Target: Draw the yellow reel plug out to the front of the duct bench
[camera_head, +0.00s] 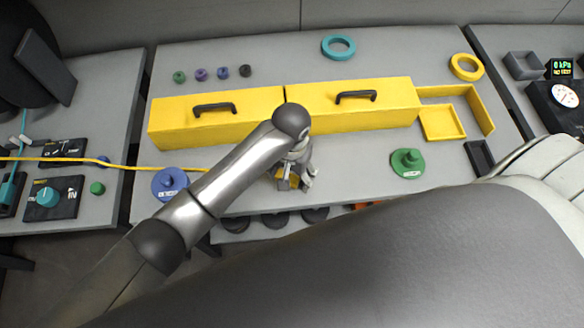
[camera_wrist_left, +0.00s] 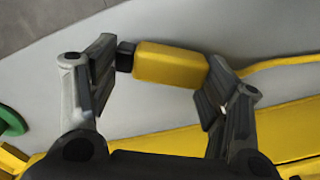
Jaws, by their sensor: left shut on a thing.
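The yellow reel plug (camera_wrist_left: 170,63) is a yellow block with a dark tip, held between the two fingers of my left gripper (camera_wrist_left: 160,75). A yellow cable (camera_wrist_left: 275,62) runs from its right end in the left wrist view. In the head view my left gripper (camera_head: 296,184) is over the front part of the duct bench (camera_head: 340,185), in front of the yellow ducts; only a bit of the plug (camera_head: 288,181) shows there, the rest hidden by the gripper and arm. My right gripper is not in view.
Two yellow lidded ducts (camera_head: 350,112) with black handles stand behind the gripper. A blue reel piece (camera_head: 170,183) sits left and a green one (camera_head: 407,163) right. The yellow cable (camera_head: 130,167) crosses from the left table. Bench space between gripper and green piece is clear.

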